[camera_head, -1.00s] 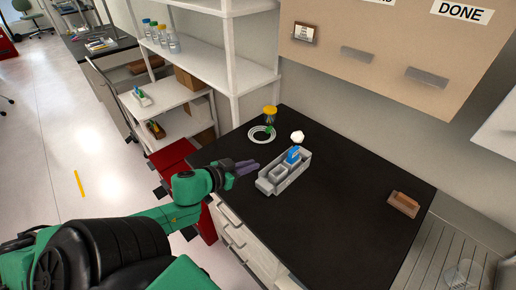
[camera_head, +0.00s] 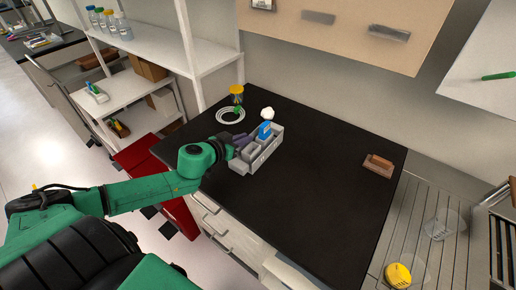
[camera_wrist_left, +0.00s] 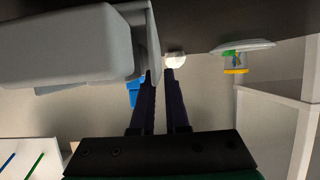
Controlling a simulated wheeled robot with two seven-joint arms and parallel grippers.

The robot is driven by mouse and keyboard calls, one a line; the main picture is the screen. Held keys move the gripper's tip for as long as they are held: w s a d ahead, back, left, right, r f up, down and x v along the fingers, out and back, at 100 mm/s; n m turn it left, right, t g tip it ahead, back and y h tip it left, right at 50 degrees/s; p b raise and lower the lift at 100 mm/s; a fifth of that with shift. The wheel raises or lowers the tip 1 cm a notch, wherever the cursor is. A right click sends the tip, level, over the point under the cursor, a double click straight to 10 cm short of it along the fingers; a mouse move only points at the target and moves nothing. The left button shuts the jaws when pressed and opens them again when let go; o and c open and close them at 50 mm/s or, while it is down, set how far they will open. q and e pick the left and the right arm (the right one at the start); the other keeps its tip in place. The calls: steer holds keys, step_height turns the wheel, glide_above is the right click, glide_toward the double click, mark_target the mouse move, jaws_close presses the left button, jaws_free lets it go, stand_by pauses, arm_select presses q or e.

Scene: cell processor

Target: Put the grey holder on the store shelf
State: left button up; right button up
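The grey holder (camera_head: 262,157) stands on the black bench top, with a blue item (camera_head: 265,130) in it. In the left wrist view the holder (camera_wrist_left: 60,50) fills the upper left, upside down. My left gripper (camera_head: 240,139) is at the holder's left end. In the left wrist view its two dark fingers (camera_wrist_left: 161,90) have a gap between them. The near finger tip overlaps the holder's end wall; I cannot tell whether the wall is between the fingers. The white shelf unit (camera_head: 155,45) stands at the upper left; no label shows on it. My right gripper is not in view.
A white ring-shaped plate (camera_head: 231,115), a yellow-lidded jar (camera_head: 237,95) and a white round object (camera_head: 268,113) stand behind the holder. A brown block (camera_head: 378,165) lies at the right. Red drawers (camera_head: 150,160) stand left of the bench. The front bench top is clear.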

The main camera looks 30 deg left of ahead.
arm_select(q)
steer(key=shift+x, duration=1.35)
jaws_close()
steer(key=shift+r, duration=0.15)
stand_by(0.4)
step_height(320, 180, up, 20)
steer(key=p, duration=0.9)
steer(key=shift+f, duration=0.2)
